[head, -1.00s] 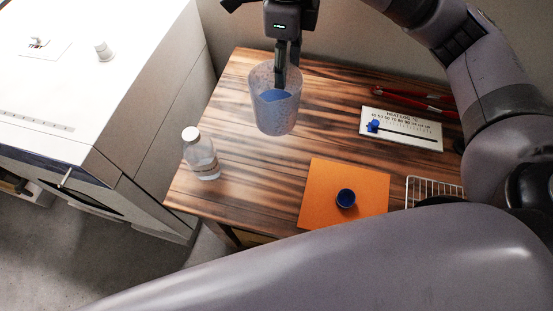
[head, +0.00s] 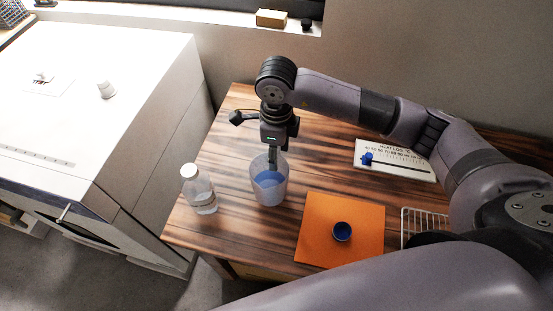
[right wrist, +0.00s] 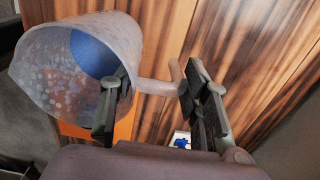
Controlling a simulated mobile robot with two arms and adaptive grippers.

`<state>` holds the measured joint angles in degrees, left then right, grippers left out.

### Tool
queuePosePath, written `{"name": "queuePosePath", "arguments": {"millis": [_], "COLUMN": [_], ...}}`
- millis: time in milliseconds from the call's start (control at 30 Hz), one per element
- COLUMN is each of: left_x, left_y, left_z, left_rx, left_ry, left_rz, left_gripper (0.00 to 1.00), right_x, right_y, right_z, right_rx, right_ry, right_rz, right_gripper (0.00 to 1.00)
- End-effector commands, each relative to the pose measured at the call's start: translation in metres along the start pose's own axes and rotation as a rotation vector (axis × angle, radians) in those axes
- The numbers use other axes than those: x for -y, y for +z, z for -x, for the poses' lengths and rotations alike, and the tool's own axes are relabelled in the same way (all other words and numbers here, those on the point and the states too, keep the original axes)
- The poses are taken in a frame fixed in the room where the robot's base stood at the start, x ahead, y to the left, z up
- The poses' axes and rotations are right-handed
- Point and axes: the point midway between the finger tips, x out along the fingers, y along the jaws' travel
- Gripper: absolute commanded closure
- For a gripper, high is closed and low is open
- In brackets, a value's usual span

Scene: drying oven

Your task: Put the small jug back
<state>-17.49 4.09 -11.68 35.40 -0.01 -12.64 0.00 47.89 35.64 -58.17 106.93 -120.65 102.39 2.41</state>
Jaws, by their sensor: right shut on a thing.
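The small jug (head: 268,188) is a translucent, frosted cup with something blue inside. It is at the left part of the wooden table in the head view, beside a clear bottle. My right gripper (head: 273,162) points down at its rim and is shut on it. In the right wrist view, the jug (right wrist: 60,55) lies at the upper left with its side handle (right wrist: 158,87) between my two fingers (right wrist: 155,108). One finger overlaps the jug's mouth. I cannot tell whether its base touches the table. My left gripper is not in view.
The clear bottle (head: 201,190) with a white cap stands close left of the jug. An orange mat (head: 315,240) with a small blue cup (head: 341,231) lies to the right. A heat log board (head: 400,160) and wire rack (head: 425,221) are farther right. A white cabinet (head: 130,60) stands left.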

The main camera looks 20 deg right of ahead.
Motion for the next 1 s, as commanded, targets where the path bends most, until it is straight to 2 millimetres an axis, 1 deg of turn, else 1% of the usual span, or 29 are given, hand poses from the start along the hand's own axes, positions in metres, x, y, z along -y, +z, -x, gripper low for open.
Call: {"name": "queuePosePath", "arguments": {"millis": [300,567,667,700,1000], "left_x": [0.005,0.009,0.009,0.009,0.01], "left_y": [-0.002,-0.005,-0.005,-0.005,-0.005], "left_z": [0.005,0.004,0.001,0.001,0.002], "left_rx": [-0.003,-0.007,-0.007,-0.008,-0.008], "left_ry": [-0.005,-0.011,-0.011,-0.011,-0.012], "left_rz": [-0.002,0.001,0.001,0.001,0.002], "left_gripper": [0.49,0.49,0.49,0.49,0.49], "right_x": [-0.001,0.0,0.0,0.0,0.0], "right_y": [0.0,0.0,0.0,0.0,-0.001], "right_z": [-0.038,-0.041,-0.044,-0.044,-0.043], "right_rx": [-0.002,0.0,0.0,-0.001,-0.001], "right_ry": [0.003,0.0,0.0,0.0,0.001], "right_rz": [0.0,0.001,0.001,0.001,0.001], "right_gripper": [1.0,1.0,1.0,0.57,0.37]}}
